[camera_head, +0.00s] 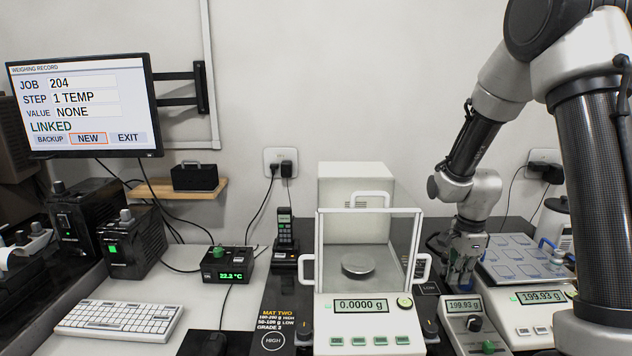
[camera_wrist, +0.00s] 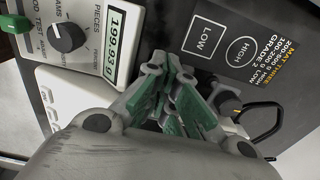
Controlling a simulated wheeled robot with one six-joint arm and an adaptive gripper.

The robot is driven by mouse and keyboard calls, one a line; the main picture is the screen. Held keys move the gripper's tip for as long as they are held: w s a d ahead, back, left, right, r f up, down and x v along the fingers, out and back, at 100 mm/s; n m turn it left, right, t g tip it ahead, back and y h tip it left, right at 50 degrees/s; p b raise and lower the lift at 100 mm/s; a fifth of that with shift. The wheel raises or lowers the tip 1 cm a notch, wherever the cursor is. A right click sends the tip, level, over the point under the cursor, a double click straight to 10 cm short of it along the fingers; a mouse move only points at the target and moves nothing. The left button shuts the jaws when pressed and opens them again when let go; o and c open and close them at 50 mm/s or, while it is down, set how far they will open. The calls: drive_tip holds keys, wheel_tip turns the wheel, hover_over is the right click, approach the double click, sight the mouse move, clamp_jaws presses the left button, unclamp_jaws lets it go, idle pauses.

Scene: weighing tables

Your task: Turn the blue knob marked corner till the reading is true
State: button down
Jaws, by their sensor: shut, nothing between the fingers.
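My gripper (camera_head: 462,262) hangs low between the glass-sided balance and the right-hand scale. In the wrist view its green-padded fingers (camera_wrist: 172,80) are shut with nothing between them, above a dark mat. The right-hand scale (camera_head: 497,268) has a tray-like top with several pale squares and reads 199.93 g. A grey control box (camera_head: 467,323) in front of my gripper also reads 199.93 g. In the wrist view that box shows a black knob (camera_wrist: 67,38) and a green knob (camera_wrist: 14,22).
The mat (camera_wrist: 235,50) is marked LOW and HIGH. A black cable loop (camera_wrist: 262,118) lies beside my fingers. A monitor (camera_head: 82,105) and keyboard (camera_head: 120,318) are at left.

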drive_tip(key=shift+w+f, duration=0.3)
drive_tip(key=shift+f, duration=0.05)
drive_tip(key=shift+a, duration=0.3)
idle(0.4)
drive_tip(key=shift+w+a+r, duration=0.1)
drive_tip(key=shift+w+r, duration=0.1)
drive_tip(key=shift+r, duration=0.05)
wheel_tip(320, 180, up, 5)
drive_tip(key=shift+w+r, duration=0.15)
drive_tip(key=shift+r, duration=0.05)
